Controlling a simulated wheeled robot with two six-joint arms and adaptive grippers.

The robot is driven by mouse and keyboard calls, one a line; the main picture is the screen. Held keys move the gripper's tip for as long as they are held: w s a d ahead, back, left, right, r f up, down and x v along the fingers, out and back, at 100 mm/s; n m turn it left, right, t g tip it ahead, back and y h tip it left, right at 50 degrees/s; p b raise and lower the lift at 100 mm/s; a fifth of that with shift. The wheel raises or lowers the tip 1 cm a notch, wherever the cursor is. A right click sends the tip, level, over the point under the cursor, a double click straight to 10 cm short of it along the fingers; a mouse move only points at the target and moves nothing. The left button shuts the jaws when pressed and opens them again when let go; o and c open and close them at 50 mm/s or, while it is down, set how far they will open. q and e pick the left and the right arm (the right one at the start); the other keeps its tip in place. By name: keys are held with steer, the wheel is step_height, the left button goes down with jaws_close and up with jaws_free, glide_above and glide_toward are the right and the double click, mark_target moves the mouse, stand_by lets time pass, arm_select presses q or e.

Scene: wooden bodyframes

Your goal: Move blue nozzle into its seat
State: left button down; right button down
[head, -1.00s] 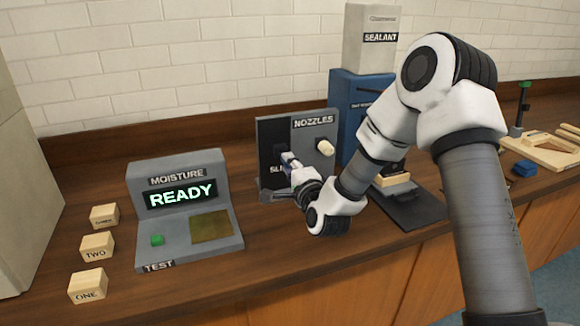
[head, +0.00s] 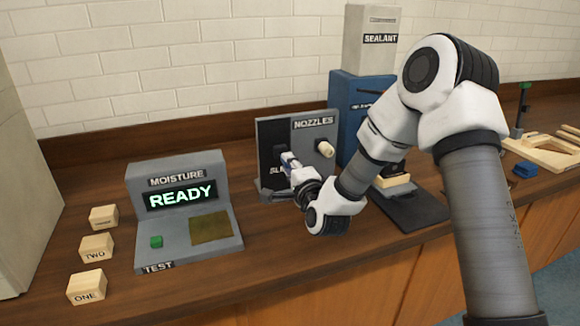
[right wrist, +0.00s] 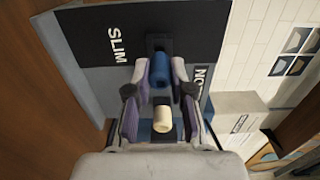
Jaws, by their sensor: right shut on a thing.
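The nozzle stand (head: 273,132) is a grey upright board with a NOZZLES label and a black panel marked SLIM, which also shows in the right wrist view (right wrist: 90,50). My right gripper (head: 287,160) is at the SLIM side of the board. In the right wrist view its fingers (right wrist: 160,82) are shut on the blue nozzle (right wrist: 160,68), one on each side. The nozzle's far end is against or just before a dark holder (right wrist: 159,43) on the black panel; I cannot tell if it is seated. In the head view the gripper hides the blue nozzle.
A cream nozzle (head: 325,149) sits on the board's grey side, close to the gripper. The moisture tester (head: 180,172) reading READY and wooden blocks (head: 96,248) stand left. A blue cabinet (head: 350,100) stands behind right. Counter between tester and stand is clear.

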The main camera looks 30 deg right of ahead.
steer(key=shift+x, duration=1.15)
steer(key=c, duration=0.9)
jaws_free()
steer(key=shift+c, duration=0.2)
steer(key=v, duration=1.2)
steer(key=shift+w, duration=0.1)
